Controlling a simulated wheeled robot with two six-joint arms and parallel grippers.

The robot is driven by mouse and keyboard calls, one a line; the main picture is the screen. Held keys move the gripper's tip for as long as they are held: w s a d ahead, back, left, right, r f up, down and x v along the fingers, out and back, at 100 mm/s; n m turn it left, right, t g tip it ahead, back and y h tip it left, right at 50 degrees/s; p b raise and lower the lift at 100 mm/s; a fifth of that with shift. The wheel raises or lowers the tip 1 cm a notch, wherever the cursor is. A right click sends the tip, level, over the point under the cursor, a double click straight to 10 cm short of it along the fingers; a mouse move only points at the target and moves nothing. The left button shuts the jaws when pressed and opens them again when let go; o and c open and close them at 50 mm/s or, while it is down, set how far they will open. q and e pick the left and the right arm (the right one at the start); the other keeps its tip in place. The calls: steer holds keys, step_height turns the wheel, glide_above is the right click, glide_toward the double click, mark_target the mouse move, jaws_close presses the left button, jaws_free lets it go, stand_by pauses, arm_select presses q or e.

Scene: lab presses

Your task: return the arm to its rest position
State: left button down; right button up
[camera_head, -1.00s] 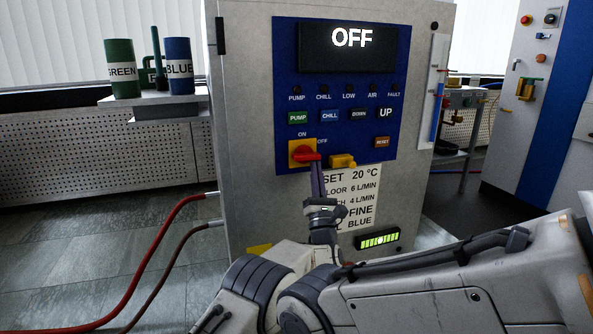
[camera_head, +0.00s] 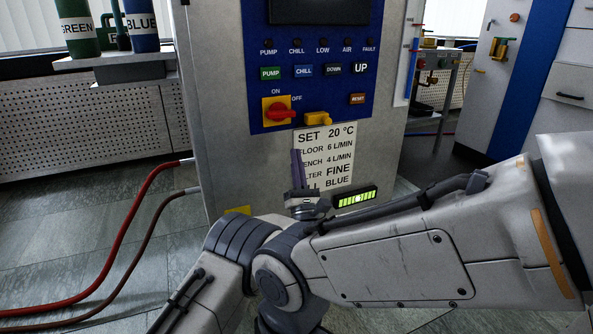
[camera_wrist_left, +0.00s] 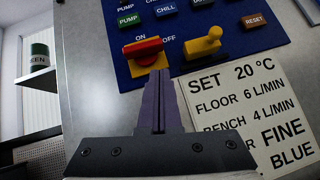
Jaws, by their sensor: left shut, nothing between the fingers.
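My left gripper (camera_head: 297,158) is in front of the grey machine cabinet, its thin purple fingers together and pointing up, with nothing between them. In the left wrist view the gripper (camera_wrist_left: 158,80) is shut, its tips just below the red switch handle in that picture. The red switch (camera_head: 278,112) on its yellow plate also shows in the left wrist view (camera_wrist_left: 143,48); its handle lies sideways. In the head view the fingertips are below the switch and apart from it. My right gripper is not in view.
The blue control panel (camera_head: 321,85) carries buttons and a yellow lever (camera_head: 318,118). A settings label (camera_head: 335,165) is right beside the fingers. A red hose (camera_head: 128,235) runs on the floor at left. Green (camera_head: 76,27) and blue (camera_head: 141,25) canisters stand on a shelf.

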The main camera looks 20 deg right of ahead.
arm_select(q)
steer(key=shift+v, duration=0.9)
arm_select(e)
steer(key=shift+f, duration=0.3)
